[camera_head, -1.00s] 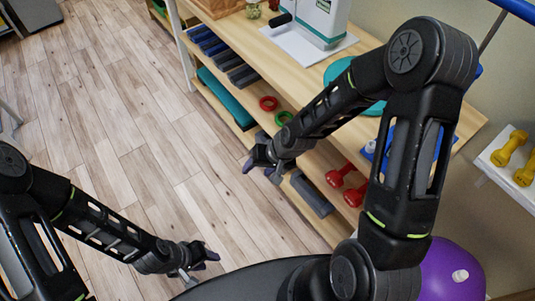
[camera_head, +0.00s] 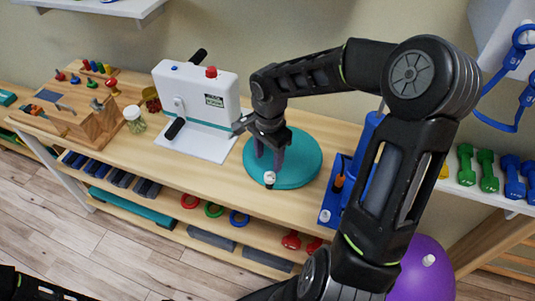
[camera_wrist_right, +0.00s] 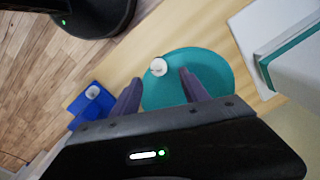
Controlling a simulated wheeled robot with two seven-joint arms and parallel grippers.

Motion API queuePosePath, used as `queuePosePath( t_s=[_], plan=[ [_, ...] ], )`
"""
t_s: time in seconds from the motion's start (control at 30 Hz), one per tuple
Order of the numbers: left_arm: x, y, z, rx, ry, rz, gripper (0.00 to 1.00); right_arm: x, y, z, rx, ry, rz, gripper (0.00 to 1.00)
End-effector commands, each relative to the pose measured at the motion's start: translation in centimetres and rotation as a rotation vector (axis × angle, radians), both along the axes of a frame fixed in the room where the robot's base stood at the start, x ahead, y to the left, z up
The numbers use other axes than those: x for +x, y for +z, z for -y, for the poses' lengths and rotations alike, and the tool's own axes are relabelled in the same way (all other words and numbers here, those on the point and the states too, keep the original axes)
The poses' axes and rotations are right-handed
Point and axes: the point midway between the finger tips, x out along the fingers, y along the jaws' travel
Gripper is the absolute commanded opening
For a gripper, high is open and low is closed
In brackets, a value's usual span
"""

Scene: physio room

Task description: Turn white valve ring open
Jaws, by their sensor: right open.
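The white valve ring (camera_head: 269,178) is a small round knob at the front edge of a round teal cushion (camera_head: 305,160) on the wooden table. In the right wrist view the ring (camera_wrist_right: 158,67) shows just beyond my fingertips, roughly between them, with the cushion (camera_wrist_right: 220,70) under it. My right gripper (camera_head: 270,162) is open, pointing down over the cushion, with the ring close to its tips. The right wrist view shows the two purple fingers (camera_wrist_right: 160,77) spread apart; whether they touch the ring I cannot tell. My left gripper is out of view.
A white machine (camera_head: 200,90) with black handles stands left of the cushion. A blue stand (camera_head: 329,210) with a blue cylinder is to its right, partly behind my right arm. A glass jar (camera_head: 134,120) and wooden board sit farther left. A purple ball (camera_head: 425,280) lies lower right.

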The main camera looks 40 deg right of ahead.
Motion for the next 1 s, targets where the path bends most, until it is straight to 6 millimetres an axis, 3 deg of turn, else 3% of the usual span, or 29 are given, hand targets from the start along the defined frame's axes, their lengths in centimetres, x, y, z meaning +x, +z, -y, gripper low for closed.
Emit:
queuePosePath(
  t_s=[0.47,1.0],
  plan=[
    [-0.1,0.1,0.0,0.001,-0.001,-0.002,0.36,-0.2,-0.3,0.3,-0.006,-0.020,-0.007,0.53],
    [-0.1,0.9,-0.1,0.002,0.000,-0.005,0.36,-0.2,-7.2,0.2,-0.005,-0.018,-0.007,0.53]
  ],
)
